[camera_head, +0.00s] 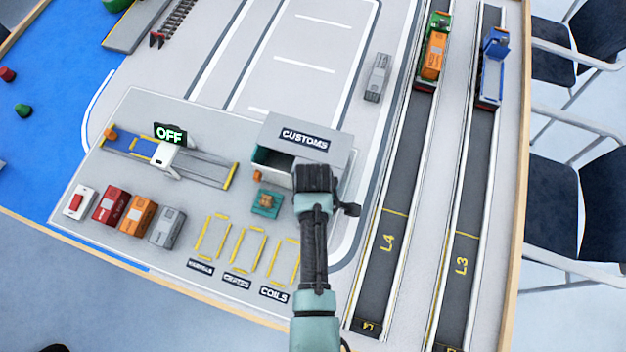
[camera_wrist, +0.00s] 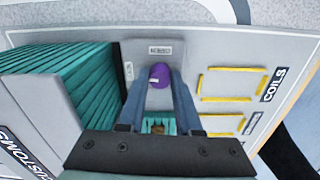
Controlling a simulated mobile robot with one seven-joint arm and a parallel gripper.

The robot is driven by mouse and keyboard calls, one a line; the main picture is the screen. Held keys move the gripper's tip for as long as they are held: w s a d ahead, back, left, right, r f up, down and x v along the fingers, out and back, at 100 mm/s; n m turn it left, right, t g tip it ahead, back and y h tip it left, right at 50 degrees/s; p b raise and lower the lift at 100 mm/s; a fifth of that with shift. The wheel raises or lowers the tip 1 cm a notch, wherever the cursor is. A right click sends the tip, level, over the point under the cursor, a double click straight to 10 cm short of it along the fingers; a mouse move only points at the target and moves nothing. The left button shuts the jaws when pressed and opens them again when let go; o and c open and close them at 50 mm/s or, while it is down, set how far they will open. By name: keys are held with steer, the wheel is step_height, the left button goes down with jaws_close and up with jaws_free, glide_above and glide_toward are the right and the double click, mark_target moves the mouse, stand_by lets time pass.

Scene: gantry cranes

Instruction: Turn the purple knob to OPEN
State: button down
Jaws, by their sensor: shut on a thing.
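The purple knob (camera_wrist: 159,74) sits on a grey panel (camera_wrist: 140,48) in the wrist view. My gripper (camera_wrist: 160,82) has one finger on each side of it and is shut on it. A small label (camera_wrist: 160,49) lies beyond the knob and another (camera_wrist: 129,71) lies to its left; their words are too small to read surely. In the head view my gripper (camera_head: 316,180) is beside the customs building (camera_head: 304,140) and hides the knob. The knob's pointing direction cannot be told.
A ribbed teal surface (camera_wrist: 85,75) stands close left of the fingers in the wrist view. Yellow-outlined bays, with the COILS label (camera_head: 274,294), lie near my arm. Track L4 (camera_head: 388,240) runs to the right.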

steer(key=m+p, duration=0.1)
steer(key=m, duration=0.3)
steer(key=shift+r+p, duration=0.1)
steer(key=shift+p, duration=0.2)
steer(key=m+p, duration=0.1)
steer(key=m, duration=0.3)
steer(key=shift+m, duration=0.3)
steer(key=m+p, duration=0.1)
steer(key=m, duration=0.3)
steer(key=shift+m+p, duration=0.35)
steer(key=shift+m, duration=1.75)
steer(key=c, duration=0.6)
jaws_free()
